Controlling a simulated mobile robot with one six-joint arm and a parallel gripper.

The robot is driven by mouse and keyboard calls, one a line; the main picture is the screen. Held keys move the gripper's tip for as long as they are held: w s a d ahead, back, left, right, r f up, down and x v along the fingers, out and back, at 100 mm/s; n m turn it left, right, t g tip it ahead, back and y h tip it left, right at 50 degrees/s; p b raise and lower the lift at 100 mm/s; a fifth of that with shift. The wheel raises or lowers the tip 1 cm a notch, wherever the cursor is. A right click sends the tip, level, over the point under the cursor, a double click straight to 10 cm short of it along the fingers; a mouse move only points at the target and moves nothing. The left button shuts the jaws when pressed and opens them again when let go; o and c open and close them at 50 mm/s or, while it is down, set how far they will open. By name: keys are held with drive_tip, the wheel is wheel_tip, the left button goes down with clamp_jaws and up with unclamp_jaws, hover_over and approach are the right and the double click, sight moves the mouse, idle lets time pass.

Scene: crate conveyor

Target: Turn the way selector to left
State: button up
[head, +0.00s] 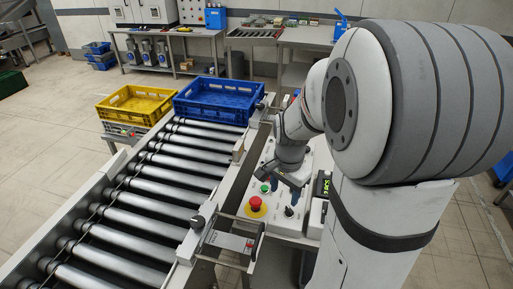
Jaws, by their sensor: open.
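The white control panel (272,226) stands beside the roller conveyor. On it a small black knob with a pointer (289,211), which looks like the way selector, sits near the front, right of the red emergency button (255,204). I cannot read its labels or tell for sure which way it points. My gripper (284,188) hangs over the panel with its fingers downward, open and empty. Its fingertips are just behind the knob in the picture, and I cannot tell their height above the panel. The gripper covers part of the panel's rear.
A green button (265,188) is behind the red one. A small display (325,185) stands at the panel's right. A blue crate (218,101) sits on the conveyor's (130,228) far end, a yellow crate (137,105) beside it at left. A metal bracket (232,235) is in front.

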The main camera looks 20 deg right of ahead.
sight(290, 208)
drive_tip(key=d+m, duration=0.1)
drive_tip(key=w+d+f+m, duration=0.1)
drive_tip(key=d+m+p, duration=0.1)
drive_tip(key=shift+w+f+g, duration=0.3)
drive_tip(key=shift+f, duration=0.05)
drive_tip(key=shift+d+f+m, duration=0.15)
drive_tip(key=shift+f+m, duration=0.15)
wheel_tip(290, 208, down, 7)
drive_tip(key=shift+f+p, duration=0.2)
drive_tip(key=shift+p, duration=0.5)
drive_tip(key=c, duration=1)
